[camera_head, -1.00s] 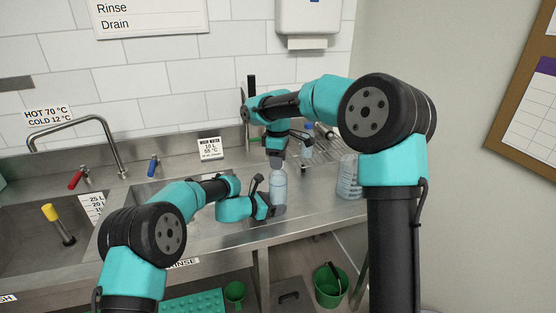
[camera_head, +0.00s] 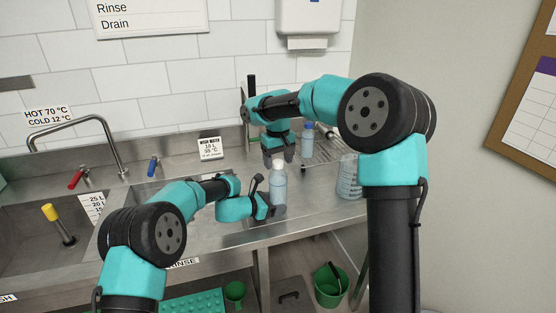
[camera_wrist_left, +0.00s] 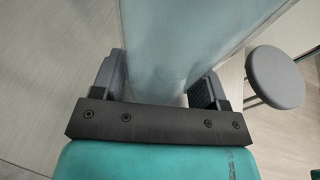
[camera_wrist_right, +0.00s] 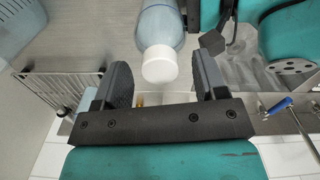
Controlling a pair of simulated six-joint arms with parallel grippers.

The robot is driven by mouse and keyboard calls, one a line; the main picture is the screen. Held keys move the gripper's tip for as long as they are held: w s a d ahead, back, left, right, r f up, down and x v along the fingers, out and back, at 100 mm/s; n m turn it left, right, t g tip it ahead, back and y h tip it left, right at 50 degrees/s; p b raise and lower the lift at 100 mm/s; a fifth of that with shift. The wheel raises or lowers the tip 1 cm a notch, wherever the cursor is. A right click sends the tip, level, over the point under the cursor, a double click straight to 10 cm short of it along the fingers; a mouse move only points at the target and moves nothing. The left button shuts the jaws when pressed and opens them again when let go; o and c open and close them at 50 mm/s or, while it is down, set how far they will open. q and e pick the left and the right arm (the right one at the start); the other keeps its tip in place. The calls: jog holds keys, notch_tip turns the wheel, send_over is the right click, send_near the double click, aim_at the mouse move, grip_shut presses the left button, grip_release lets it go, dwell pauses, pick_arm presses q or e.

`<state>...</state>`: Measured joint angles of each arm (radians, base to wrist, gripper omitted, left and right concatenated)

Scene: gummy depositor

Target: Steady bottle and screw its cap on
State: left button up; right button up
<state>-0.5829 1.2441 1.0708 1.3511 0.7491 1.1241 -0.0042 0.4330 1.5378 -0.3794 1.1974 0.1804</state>
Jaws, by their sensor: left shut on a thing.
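The clear bluish bottle (camera_head: 278,188) stands upright on the steel counter, with a white cap (camera_head: 279,163) at its top. My left gripper (camera_head: 275,209) is shut on the bottle's lower part; in the left wrist view the bottle body (camera_wrist_left: 190,45) fills the space between the jaws. My right gripper (camera_head: 277,158) points down just above the cap. In the right wrist view its fingers are spread apart, with the white cap (camera_wrist_right: 160,64) beyond and between them, not gripped. The cap sits on the bottle's neck; how tightly is not visible.
Another bottle with a blue cap (camera_head: 307,142) stands behind to the right, near a wire rack (camera_wrist_right: 65,88). A clear ribbed jug (camera_head: 349,178) stands at the right. The sink and tap (camera_head: 105,140) lie left. A small dark object (camera_head: 303,169) is on the counter.

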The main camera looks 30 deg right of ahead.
aim_at(278, 161)
notch_tip(278, 161, up, 12)
dwell(0.8)
pick_arm(q)
jog(key=o, duration=1)
jog(key=shift+o, duration=0.2)
jog(key=o, duration=0.8)
jog(key=v, duration=1.7)
jog(key=shift+a+r, duration=0.1)
jog(key=shift+a, duration=0.05)
